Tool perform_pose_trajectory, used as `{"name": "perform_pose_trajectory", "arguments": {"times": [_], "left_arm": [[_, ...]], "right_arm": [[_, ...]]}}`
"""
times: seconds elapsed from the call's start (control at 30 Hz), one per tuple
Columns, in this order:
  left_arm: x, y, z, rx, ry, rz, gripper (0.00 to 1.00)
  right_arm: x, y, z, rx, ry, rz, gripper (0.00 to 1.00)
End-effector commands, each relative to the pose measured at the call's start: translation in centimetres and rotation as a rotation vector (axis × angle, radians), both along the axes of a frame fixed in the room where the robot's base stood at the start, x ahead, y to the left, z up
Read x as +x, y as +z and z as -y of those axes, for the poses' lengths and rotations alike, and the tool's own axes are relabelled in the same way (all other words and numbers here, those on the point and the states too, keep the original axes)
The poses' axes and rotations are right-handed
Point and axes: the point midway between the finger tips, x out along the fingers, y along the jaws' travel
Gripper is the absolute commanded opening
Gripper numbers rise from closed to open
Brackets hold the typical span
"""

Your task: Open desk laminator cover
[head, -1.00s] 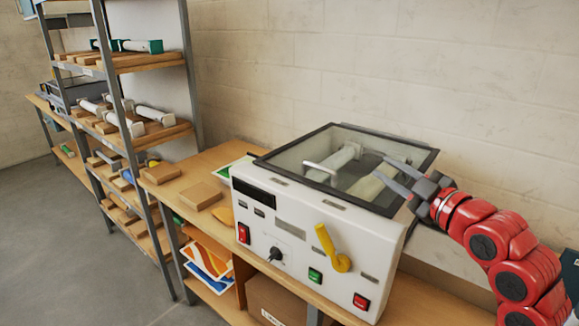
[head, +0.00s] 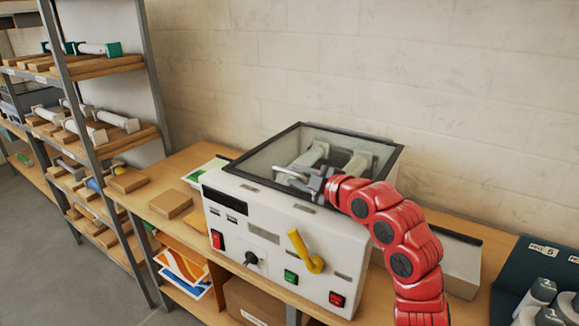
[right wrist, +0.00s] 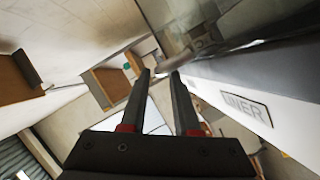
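The laminator (head: 270,235) is a white box with a glass cover (head: 262,150) in a dark frame on top. The cover lies closed, and pale rollers show through its glass. My right gripper (head: 285,174) is over the cover's front part, where the cover's handle is mostly hidden by it. In the right wrist view the two dark fingers (right wrist: 160,74) are apart with a gap between them. The laminator's white front and cover edge (right wrist: 250,72) run along their right side. I cannot tell whether the fingers touch the handle. My left gripper is not in view.
The laminator stands on a wooden bench (head: 190,164). A yellow crank (head: 306,252) sticks out of its front. Wooden blocks (head: 170,204) lie to its left, beside a metal shelf (head: 108,205). A dark bin with bottles (head: 540,285) is at the right.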

Motion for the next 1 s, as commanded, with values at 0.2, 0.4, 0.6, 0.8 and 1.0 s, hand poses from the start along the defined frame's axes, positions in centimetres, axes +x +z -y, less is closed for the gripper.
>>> {"name": "perform_pose_trajectory", "arguments": {"times": [0.2,0.4,0.6,0.8,1.0], "left_arm": [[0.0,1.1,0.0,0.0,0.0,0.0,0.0],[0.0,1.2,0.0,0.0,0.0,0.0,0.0],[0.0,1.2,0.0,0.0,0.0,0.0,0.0],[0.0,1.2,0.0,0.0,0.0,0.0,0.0],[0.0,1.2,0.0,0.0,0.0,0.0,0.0]], "right_arm": [[2.4,-0.5,-1.6,0.0,0.0,-0.001,0.3],[3.1,-0.8,-2.0,0.001,-0.003,0.0,0.3],[3.1,-0.8,-1.9,0.001,-0.002,0.002,0.3],[3.1,-0.8,-1.9,0.0,-0.002,0.001,0.0],[3.1,-0.8,-1.9,0.0,-0.002,0.001,0.0]]}}
